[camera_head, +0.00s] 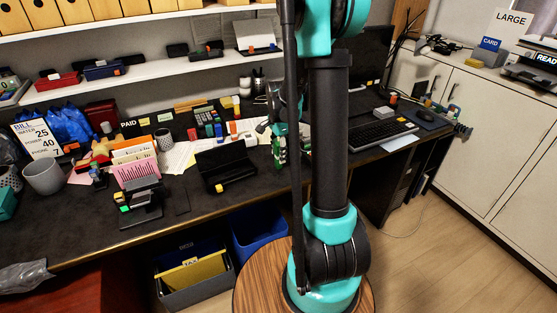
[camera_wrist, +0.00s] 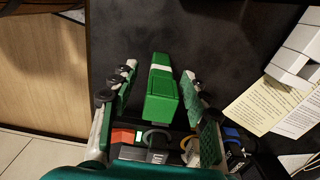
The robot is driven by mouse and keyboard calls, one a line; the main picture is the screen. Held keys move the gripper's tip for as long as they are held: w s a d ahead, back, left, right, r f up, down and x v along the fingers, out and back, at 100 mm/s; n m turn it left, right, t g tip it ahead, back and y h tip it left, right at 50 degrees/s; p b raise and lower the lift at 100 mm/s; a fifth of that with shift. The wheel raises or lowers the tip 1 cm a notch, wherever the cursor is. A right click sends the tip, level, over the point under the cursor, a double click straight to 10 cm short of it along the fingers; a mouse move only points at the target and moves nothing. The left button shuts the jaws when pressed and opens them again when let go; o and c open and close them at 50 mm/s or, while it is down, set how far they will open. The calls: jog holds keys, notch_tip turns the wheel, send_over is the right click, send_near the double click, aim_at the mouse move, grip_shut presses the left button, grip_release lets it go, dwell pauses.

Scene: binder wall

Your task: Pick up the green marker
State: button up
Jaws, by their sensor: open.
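The green marker (camera_wrist: 162,97) looks like a blocky green body with a white band near its far end. In the wrist view it lies between the two fingers of my gripper (camera_wrist: 157,73), above or on the dark desk top. Dark gaps show between the marker and both green-padded fingers, so the gripper is open around it without visible contact. In the head view my gripper (camera_head: 279,143) is over the desk, partly behind my arm. I cannot separate the marker from the green finger pads there.
The dark desk (camera_head: 200,207) holds a black open case (camera_head: 228,168), a pink file holder (camera_head: 137,172), a grey cup (camera_head: 44,177) and a keyboard (camera_head: 381,134). Papers (camera_wrist: 262,103) lie right of my gripper in the wrist view. A shelf (camera_head: 150,68) runs above the desk.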

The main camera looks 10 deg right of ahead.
jog(key=shift+c, duration=0.5)
grip_shut()
